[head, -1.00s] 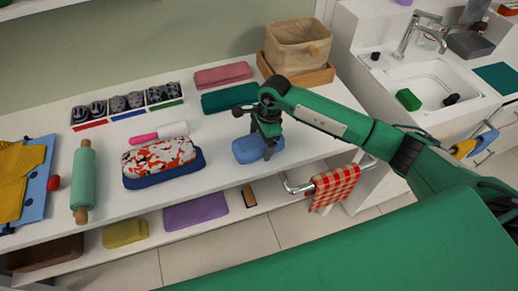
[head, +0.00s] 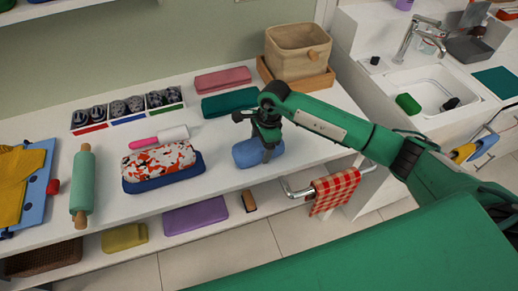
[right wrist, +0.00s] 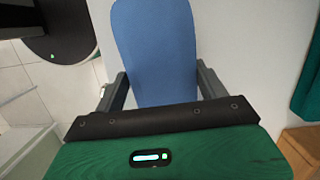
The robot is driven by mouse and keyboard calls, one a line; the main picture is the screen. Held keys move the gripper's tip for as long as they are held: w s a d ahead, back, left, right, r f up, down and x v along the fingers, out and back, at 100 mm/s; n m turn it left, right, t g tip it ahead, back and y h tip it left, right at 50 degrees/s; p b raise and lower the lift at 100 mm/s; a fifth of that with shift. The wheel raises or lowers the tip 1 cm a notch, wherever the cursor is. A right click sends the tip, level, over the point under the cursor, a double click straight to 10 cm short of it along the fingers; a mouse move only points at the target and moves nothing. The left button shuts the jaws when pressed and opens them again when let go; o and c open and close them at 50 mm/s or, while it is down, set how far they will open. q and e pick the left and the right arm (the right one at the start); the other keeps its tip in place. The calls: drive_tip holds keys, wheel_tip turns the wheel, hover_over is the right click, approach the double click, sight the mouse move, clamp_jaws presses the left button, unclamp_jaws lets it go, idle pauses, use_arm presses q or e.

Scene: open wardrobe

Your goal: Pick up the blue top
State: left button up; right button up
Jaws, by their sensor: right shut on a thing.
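The blue top (head: 246,154) is a folded, rounded light-blue bundle near the front edge of the white shelf, right of the middle. It also shows in the right wrist view (right wrist: 158,50), reaching away from between the fingers. My right gripper (head: 269,152) comes down over its right part and is shut on it. In the right wrist view the two dark fingers (right wrist: 160,90) stand on either side of the blue cloth. The top looks to be still at shelf height; I cannot tell whether it touches. My left gripper is not in view.
A floral bundle on a dark blue one (head: 162,163) lies left. Teal (head: 230,101) and pink (head: 222,79) folded cloths lie behind, with a beige basket (head: 298,50) at back right. A red checked towel (head: 334,190) hangs on a rail at front right.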

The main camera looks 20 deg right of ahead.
sight(261, 145)
drive_tip(key=shift+r, duration=0.1)
drive_tip(key=shift+r+p, duration=1.35)
drive_tip(key=shift+r, duration=2.1)
